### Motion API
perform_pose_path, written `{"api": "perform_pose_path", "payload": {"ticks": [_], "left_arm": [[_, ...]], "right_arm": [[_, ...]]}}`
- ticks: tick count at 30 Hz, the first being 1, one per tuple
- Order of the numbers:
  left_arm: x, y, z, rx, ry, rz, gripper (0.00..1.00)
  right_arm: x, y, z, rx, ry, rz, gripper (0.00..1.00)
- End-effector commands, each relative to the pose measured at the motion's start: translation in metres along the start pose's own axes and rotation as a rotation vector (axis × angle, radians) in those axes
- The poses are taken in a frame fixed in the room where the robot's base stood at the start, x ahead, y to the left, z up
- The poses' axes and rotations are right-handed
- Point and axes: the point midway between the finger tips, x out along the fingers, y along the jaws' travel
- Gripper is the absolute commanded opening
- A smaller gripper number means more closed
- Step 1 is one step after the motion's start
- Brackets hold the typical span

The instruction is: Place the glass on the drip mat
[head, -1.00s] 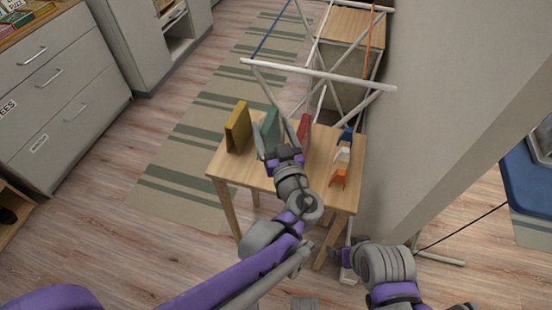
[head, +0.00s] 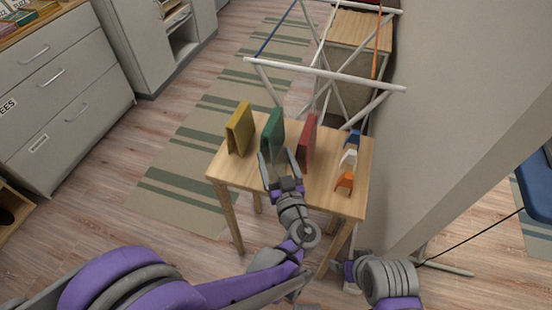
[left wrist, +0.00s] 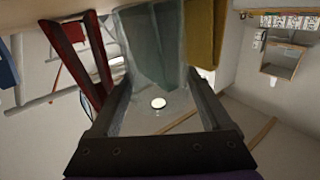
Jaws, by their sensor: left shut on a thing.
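My left gripper (head: 278,165) is over the front part of the small wooden table, in front of the green upright panel. In the left wrist view its dark fingers (left wrist: 160,100) are shut on the glass (left wrist: 150,75), a clear, see-through vessel. The green panel shows dimly through it. In the head view the glass is faint, and I cannot tell whether it touches the table. I cannot make out a drip mat in either view. My right arm is low at the bottom right in the head view, with its gripper (head: 346,270) seen too poorly to judge its jaws.
The wooden table (head: 232,172) bears yellow (head: 240,130), green (head: 271,130) and red (head: 307,143) upright panels. Blue (head: 352,139), white (head: 348,158) and orange (head: 344,182) small pieces line its right side. A white rack (head: 325,73) stands behind; a wall (head: 450,110) is close right.

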Motion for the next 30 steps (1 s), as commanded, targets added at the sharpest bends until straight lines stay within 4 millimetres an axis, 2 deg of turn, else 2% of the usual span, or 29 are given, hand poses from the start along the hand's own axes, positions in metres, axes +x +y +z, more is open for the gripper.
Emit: {"api": "perform_pose_path", "payload": {"ticks": [4,5,8,18,23,30], "left_arm": [[0.000,0.000,0.004,0.000,0.000,0.000,0.17],[0.000,0.000,0.004,0.000,0.000,0.000,0.83],[0.000,0.000,0.003,0.000,0.000,0.000,1.00],[-0.003,0.001,-0.002,0.000,0.000,0.002,1.00],[-0.030,0.001,-0.001,-0.002,-0.001,0.004,1.00],[-0.083,0.002,-0.001,-0.002,0.000,0.006,1.00]], "right_arm": [[0.003,0.000,0.001,0.000,-0.001,0.000,0.91],[0.003,0.000,0.001,0.000,-0.001,0.000,0.91],[0.003,0.000,0.001,0.000,-0.001,0.000,0.91],[-0.001,0.000,0.000,0.000,0.000,0.000,0.91],[-0.002,0.000,-0.001,0.000,0.001,0.000,0.91],[-0.004,0.000,-0.002,0.000,0.002,0.000,0.91]]}}
